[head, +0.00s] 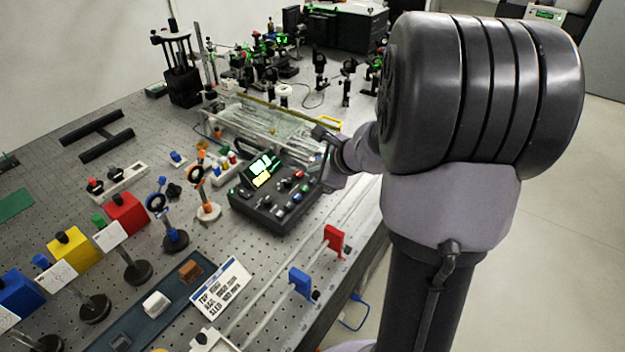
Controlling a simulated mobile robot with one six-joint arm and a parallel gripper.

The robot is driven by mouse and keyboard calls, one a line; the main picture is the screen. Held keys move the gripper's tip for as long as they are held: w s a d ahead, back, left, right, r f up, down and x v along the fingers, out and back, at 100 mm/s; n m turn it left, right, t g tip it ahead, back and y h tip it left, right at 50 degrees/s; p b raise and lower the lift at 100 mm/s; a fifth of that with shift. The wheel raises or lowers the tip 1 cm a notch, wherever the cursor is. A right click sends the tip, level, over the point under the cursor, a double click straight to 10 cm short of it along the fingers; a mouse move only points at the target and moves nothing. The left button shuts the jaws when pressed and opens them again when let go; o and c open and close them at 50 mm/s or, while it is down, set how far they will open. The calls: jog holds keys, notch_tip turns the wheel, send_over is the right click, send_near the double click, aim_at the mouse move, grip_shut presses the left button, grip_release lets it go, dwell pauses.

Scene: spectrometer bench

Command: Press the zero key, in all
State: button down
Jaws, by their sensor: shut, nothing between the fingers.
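A dark console (272,212) with a lit green and yellow display (263,170) sits on the bench near its right edge. Several small coloured keys and knobs (297,186), among them red, green and blue ones, stand on its sloped top. Their labels are too small to read, so I cannot tell which is the zero key. My gripper (325,158) is small and partly hidden by its own wrist, at the upper right of the console. It is shut and empty. I cannot tell whether it touches the console.
Clear rails with a blue carriage (300,283) and a red carriage (333,239) run along the bench's front edge. A printed card (222,288) lies left of them. Ring mounts (202,180) stand left of the console. A glass-topped assembly (270,125) lies behind it.

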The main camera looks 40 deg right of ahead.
aim_at(315, 185)
jog(key=shift+f, duration=0.1)
dwell(0.6)
jog(key=shift+f+b, duration=0.35)
jog(key=shift+b, duration=0.2)
jog(key=shift+f+b, duration=0.45)
jog(key=shift+b, duration=0.05)
dwell(0.3)
jog(key=shift+r, duration=0.1)
jog(key=shift+r+p, duration=0.7)
jog(key=shift+r, duration=0.1)
jog(key=shift+r, duration=0.1)
notch_tip(315, 185, up, 5)
jog(key=p, duration=0.4)
dwell(0.6)
